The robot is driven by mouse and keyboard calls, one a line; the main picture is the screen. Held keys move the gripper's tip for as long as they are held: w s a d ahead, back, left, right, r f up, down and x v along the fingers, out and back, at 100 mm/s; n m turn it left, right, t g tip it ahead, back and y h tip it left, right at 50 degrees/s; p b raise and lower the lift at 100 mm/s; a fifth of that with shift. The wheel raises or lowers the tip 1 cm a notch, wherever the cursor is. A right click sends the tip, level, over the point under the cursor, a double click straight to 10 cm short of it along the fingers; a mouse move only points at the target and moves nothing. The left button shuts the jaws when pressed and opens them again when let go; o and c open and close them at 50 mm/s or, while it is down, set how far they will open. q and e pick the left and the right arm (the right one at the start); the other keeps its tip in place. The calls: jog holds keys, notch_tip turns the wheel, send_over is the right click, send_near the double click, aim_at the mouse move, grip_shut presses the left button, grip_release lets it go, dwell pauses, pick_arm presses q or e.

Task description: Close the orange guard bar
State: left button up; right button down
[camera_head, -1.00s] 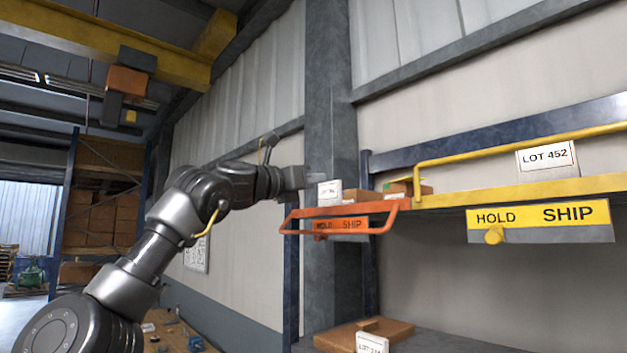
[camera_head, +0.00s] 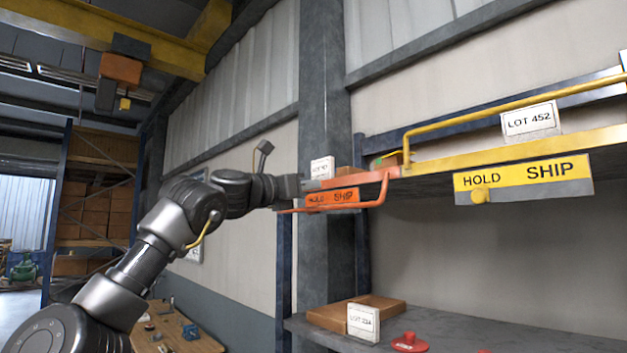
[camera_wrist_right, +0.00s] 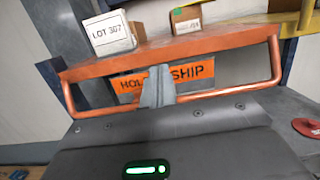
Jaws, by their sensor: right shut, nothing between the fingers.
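The orange guard bar (camera_head: 384,187) is a tube loop hanging down in front of the orange shelf edge (camera_head: 345,181). Its lower tube crosses the wrist view (camera_wrist_right: 225,91) below the shelf edge. An orange HOLD/SHIP sign (camera_head: 332,197) sits behind the loop. My right gripper (camera_head: 312,185) is at the left part of the orange shelf edge. In the wrist view its shut, empty fingers (camera_wrist_right: 157,86) stand in front of the sign and cover part of the lower tube. I cannot tell whether they touch the bar. My left gripper is not in view.
A LOT 307 box (camera_wrist_right: 111,32) and a small brown box (camera_wrist_right: 187,20) stand on the orange-edged shelf. To the right, a yellow bar (camera_head: 500,108) stands raised over a yellow HOLD/SHIP sign (camera_head: 523,175). A grey post (camera_head: 322,100) stands behind. A lower shelf holds a tray (camera_head: 380,305).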

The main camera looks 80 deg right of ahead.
pick_arm(q)
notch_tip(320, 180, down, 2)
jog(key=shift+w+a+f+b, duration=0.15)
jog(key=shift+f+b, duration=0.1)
jog(key=shift+b, duration=0.55)
pick_arm(e)
jog(key=f, duration=0.1)
jog(key=a+f, duration=0.1)
jog(key=w+f, duration=0.1)
jog(key=f, duration=0.1)
jog(key=shift+a, duration=0.35)
jog(key=shift+w+a+r, duration=0.1)
jog(key=shift+w, duration=0.05)
